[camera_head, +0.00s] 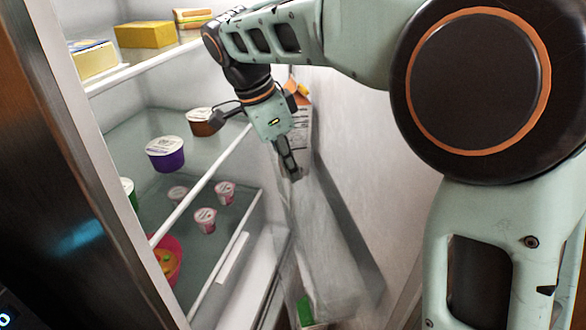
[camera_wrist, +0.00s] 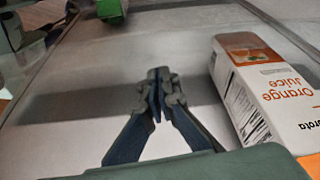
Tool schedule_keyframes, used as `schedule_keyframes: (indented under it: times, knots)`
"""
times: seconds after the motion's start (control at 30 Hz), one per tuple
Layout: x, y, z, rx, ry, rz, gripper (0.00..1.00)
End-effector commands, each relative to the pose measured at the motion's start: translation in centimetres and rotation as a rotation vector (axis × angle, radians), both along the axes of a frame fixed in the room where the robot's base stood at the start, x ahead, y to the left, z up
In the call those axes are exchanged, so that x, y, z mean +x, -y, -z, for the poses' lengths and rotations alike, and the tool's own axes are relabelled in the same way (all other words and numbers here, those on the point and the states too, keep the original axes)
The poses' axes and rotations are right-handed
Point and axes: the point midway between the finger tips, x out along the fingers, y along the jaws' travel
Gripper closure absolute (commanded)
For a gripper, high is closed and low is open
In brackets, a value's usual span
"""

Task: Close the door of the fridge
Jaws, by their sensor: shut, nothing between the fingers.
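The fridge stands open, with its lit interior and shelves (camera_head: 225,168) in the head view. The inner side of the fridge door (camera_head: 375,150) is the pale panel at the right, with clear door bins. My gripper (camera_head: 293,177) is in front of the door's inner side, near a carton and the bins. Its fingers are shut with nothing between them, as the wrist view (camera_wrist: 157,95) also shows. Whether the fingers touch the door cannot be told. My arm hides part of the door and its upper edge.
An orange juice carton (camera_wrist: 265,90) stands close to the right of my gripper in the wrist view. A green item (camera_wrist: 110,10) is at the top. Shelves hold a yellow box (camera_head: 145,35), a purple tub (camera_head: 165,153) and small cups (camera_head: 206,220). A dark panel (camera_head: 60,190) flanks the left.

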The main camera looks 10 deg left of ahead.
Motion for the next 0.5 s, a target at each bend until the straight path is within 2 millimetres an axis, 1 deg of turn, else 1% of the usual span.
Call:
schedule_keyframes:
  times: [0.17, 0.27, 0.37, 0.47, 0.5]
  knots:
    - [0.0, 0.0, 0.0, 0.000, 0.001, 0.000, 1.00]
    - [0.0, -0.1, -0.4, 0.001, 0.002, -0.001, 1.00]
    - [-0.2, -0.5, -1.5, 0.002, 0.003, -0.002, 1.00]
    - [-0.5, -1.1, -3.3, 0.003, 0.005, -0.002, 1.00]
    - [-1.1, -2.1, -2.8, 0.001, -0.001, -0.007, 1.00]
